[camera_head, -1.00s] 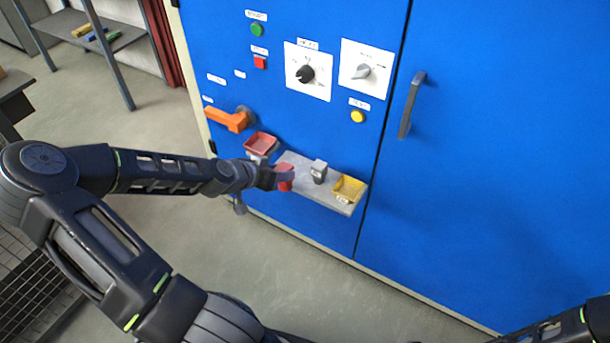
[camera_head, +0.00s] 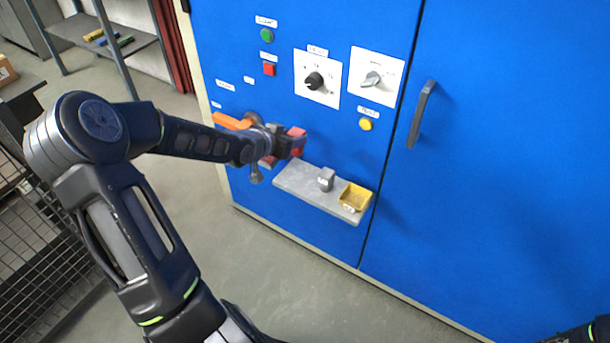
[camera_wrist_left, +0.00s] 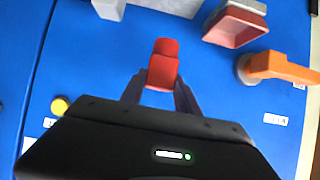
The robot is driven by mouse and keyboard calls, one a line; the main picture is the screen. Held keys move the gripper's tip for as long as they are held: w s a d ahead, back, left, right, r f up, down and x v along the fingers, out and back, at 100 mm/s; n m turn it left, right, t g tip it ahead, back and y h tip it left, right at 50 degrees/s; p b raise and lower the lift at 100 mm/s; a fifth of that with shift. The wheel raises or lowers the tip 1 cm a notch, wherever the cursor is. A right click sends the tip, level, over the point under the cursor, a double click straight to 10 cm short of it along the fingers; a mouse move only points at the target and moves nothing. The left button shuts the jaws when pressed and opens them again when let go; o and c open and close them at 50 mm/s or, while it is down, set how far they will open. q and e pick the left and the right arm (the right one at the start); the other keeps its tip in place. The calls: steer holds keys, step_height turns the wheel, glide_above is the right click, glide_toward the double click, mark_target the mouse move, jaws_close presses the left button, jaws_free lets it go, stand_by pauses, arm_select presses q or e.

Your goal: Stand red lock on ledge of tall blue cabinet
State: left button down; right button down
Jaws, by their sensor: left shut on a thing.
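My left gripper (camera_head: 284,143) is shut on the red lock (camera_head: 298,138). It holds the lock in front of the tall blue cabinet (camera_head: 490,170), above the left part of the grey ledge (camera_head: 300,184) and apart from it. In the left wrist view the red lock (camera_wrist_left: 163,66) sits between the two fingertips, with the ledge (camera_wrist_left: 168,6) beyond it at the top edge. My right gripper is out of view.
A grey lock (camera_head: 326,179) and a yellow tray (camera_head: 355,197) are on the ledge's middle and right. A red tray (camera_wrist_left: 236,28) is beside the ledge, partly hidden in the head view. An orange handle (camera_head: 232,121) juts out near my left wrist.

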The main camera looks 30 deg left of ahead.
arm_select(q)
step_height(320, 180, down, 5)
steer(key=shift+f+b, duration=0.1)
steer(key=shift+b, duration=0.75)
steer(key=shift+f, duration=0.25)
step_height(320, 180, down, 4)
steer(key=shift+r+b, duration=0.1)
steer(key=shift+b, duration=0.35)
steer(key=c, duration=0.9)
jaws_free()
steer(key=shift+s+r, duration=0.1)
